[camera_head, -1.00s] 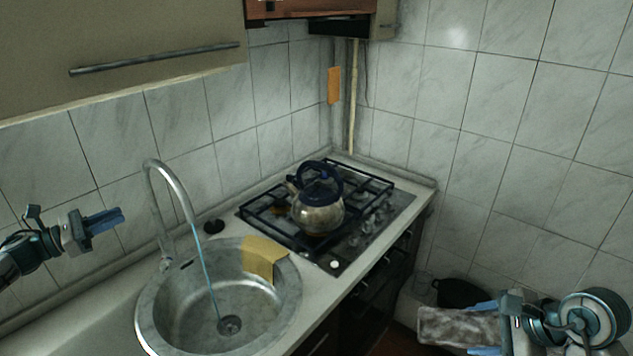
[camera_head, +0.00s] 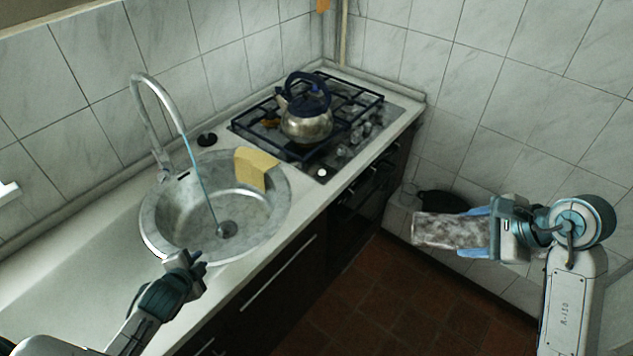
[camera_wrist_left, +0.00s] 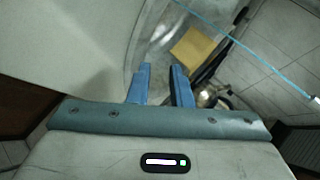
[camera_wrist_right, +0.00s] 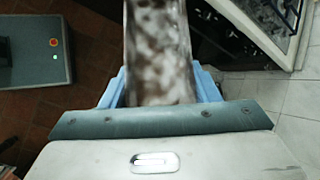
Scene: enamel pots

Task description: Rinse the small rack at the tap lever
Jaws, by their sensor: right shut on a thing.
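The small rack (camera_head: 450,231), a flat piece mottled grey and white, is in my right gripper (camera_head: 490,230), whose fingers are shut on its right end. It is held out level, right of the counter, away from the sink. It also shows between the blue fingers in the right wrist view (camera_wrist_right: 158,55). The tap (camera_head: 137,105) arches over the round sink (camera_head: 158,225), and a thin blue stream of water falls to the drain. I cannot clearly make out its lever. My left gripper (camera_head: 200,262) is empty by the sink's front rim, its fingers apart in the left wrist view (camera_wrist_left: 160,85).
A yellow cloth (camera_head: 256,168) hangs over the sink's right rim. A kettle (camera_head: 306,122) stands on the hob (camera_head: 345,150) behind. A dark pot (camera_head: 440,202) is low by the right wall. The floor (camera_head: 375,295) between the cabinets and my right arm looks clear.

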